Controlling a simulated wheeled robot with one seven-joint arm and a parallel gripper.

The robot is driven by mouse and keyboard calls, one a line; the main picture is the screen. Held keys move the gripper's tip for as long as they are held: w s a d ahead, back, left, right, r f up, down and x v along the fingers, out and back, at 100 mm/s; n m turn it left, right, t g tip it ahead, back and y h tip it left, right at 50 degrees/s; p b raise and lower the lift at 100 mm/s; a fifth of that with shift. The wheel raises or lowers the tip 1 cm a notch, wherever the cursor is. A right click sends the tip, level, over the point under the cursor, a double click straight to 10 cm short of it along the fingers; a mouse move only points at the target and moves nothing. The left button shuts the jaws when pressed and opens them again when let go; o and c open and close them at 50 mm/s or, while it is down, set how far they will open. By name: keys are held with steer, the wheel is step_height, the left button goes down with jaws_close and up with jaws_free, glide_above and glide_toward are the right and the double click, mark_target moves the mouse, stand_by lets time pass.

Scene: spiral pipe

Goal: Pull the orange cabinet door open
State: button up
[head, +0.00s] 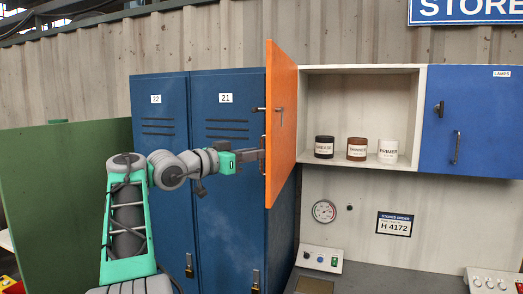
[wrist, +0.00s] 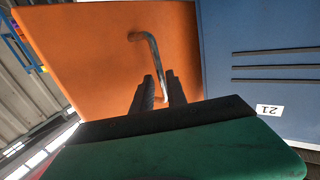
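The orange cabinet door (head: 282,125) stands wide open, swung out from the left side of the wall cabinet and seen nearly edge-on. Its outer face fills much of the wrist view (wrist: 90,50). A curved metal handle (wrist: 149,45) is on that face. My gripper (head: 262,155) is at the door's outer face, at the handle. In the wrist view my gripper's two dark fingers (wrist: 160,82) stand on either side of the handle's lower part and look closed on it. The exact finger contact is hard to see.
The open compartment (head: 350,100) holds a black jar (head: 324,147), a brown jar (head: 356,149) and a white jar (head: 388,151). A shut blue cabinet door (head: 475,120) is at right. Blue lockers (head: 225,190) stand close behind my arm, and a green panel (head: 50,190) at left.

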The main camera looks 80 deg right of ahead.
steer(key=shift+p+x, duration=0.3)
steer(key=shift+x, duration=1.25)
steer(key=shift+c, duration=0.4)
jaws_close()
